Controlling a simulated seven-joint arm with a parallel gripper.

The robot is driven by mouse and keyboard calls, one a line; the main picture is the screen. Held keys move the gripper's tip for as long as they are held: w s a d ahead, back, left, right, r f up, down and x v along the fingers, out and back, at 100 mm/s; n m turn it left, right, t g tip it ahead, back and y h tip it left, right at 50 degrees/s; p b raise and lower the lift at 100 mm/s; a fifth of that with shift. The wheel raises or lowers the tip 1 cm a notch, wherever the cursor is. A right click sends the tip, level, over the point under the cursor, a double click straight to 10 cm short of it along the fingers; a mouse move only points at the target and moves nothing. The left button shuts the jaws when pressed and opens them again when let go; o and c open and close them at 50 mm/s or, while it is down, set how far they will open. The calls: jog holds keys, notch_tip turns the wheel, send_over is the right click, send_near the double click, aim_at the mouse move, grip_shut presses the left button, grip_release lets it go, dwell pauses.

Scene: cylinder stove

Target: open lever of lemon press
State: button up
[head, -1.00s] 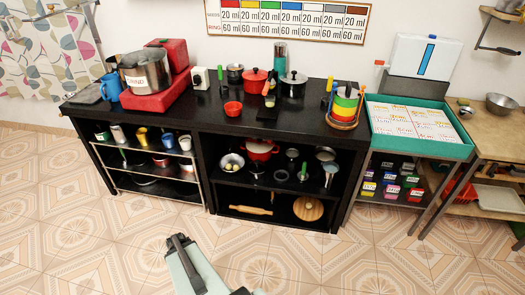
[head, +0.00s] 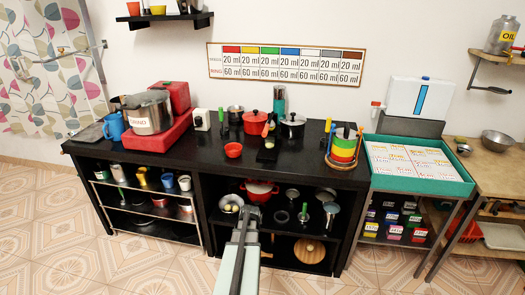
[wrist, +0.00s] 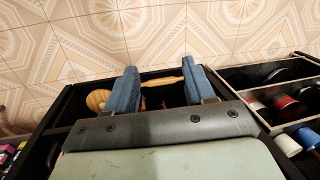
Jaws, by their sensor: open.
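No lemon press is clearly recognisable at this size. A small dark tool with an upright handle (head: 269,143) stands on the black counter (head: 165,150), behind and right of a red bowl; I cannot tell whether it is the press. My gripper (head: 252,212) is in front of the counter's right lower shelves, below the counter top. In the wrist view my gripper (wrist: 159,68) has its two blue fingers wide apart with nothing held between them. The wrist view looks down on the floor and lower shelves.
A red pot (head: 255,122), a dark pot (head: 293,125) and a red bowl (head: 233,149) crowd the counter's middle. A steel pot (head: 148,112) stands left. A coloured stack (head: 344,146) stands right. The counter's front left is mostly clear. A teal tray (head: 455,187) adjoins it.

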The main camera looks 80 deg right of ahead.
jog(key=s+d+r+m+t+h, duration=0.2)
jog(key=s+d+r+m+h, duration=0.1)
jog(key=s+d+r, duration=0.8)
jog(key=s+d+r+m+t+h, duration=0.25)
jog(key=s+d+r, duration=0.55)
jog(key=d+r, duration=0.5)
jog(key=w+d+r+t+h, duration=0.1)
jog(key=w+d+r+t, duration=0.25)
jog(key=r, duration=0.35)
jog(key=w+d+r+t, duration=0.25)
jog(key=r+t, duration=0.25)
jog(key=r, duration=0.3)
jog(key=d+x, duration=0.1)
jog(key=x, duration=1.2)
jog(key=shift+f+n, duration=0.35)
jog(key=shift+s, duration=0.1)
jog(key=shift+c, duration=0.4)
grip_shut()
